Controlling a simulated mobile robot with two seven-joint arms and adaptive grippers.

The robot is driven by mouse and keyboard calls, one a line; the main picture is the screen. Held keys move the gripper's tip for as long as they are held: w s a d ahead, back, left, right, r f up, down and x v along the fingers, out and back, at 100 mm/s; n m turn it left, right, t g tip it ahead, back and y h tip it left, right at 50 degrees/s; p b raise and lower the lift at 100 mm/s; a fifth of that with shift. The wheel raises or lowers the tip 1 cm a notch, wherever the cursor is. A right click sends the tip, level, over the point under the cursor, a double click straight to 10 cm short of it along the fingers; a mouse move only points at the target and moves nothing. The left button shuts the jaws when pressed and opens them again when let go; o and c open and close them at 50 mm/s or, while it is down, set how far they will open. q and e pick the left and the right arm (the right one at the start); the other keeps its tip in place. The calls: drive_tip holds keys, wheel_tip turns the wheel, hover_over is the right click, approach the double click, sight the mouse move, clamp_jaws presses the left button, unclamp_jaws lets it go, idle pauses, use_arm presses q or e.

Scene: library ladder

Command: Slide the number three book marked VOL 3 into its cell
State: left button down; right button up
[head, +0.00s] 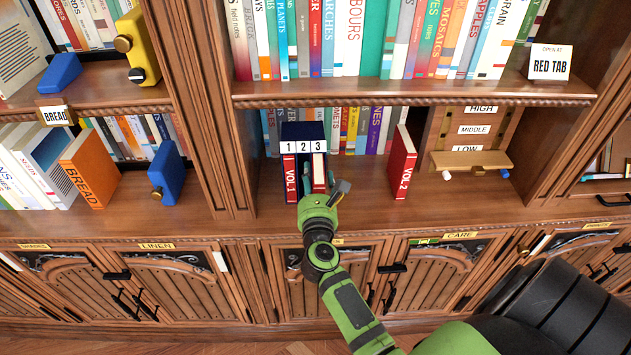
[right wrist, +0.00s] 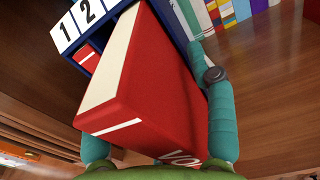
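The blue case (head: 305,132) stands on the shelf, its cells marked 1, 2 and 3. The VOL 1 book (head: 290,180) is in cell 1. A red book with pale pages (head: 319,172) sits at cell 3, its far end at the cell mouth; it also shows in the right wrist view (right wrist: 160,85). Only "VO" of its spine lettering shows. My right gripper (head: 320,192) has a teal finger on each side of this book and is shut on it; the left finger is partly hidden behind it. The VOL 2 book (head: 402,165) stands alone to the right. My left gripper is not in view.
A wooden rack with HIGH, MIDDLE and LOW labels (head: 472,145) stands right of VOL 2. Books line the back of the shelf (head: 360,130). An upper shelf edge (head: 410,99) overhangs the case. Shelf board between the case and VOL 2 is clear.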

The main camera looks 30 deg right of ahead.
drive_tip(key=shift+f, duration=0.1)
drive_tip(key=shift+s, duration=0.1)
drive_tip(key=v, duration=1.2)
drive_tip(key=shift+c, duration=0.4)
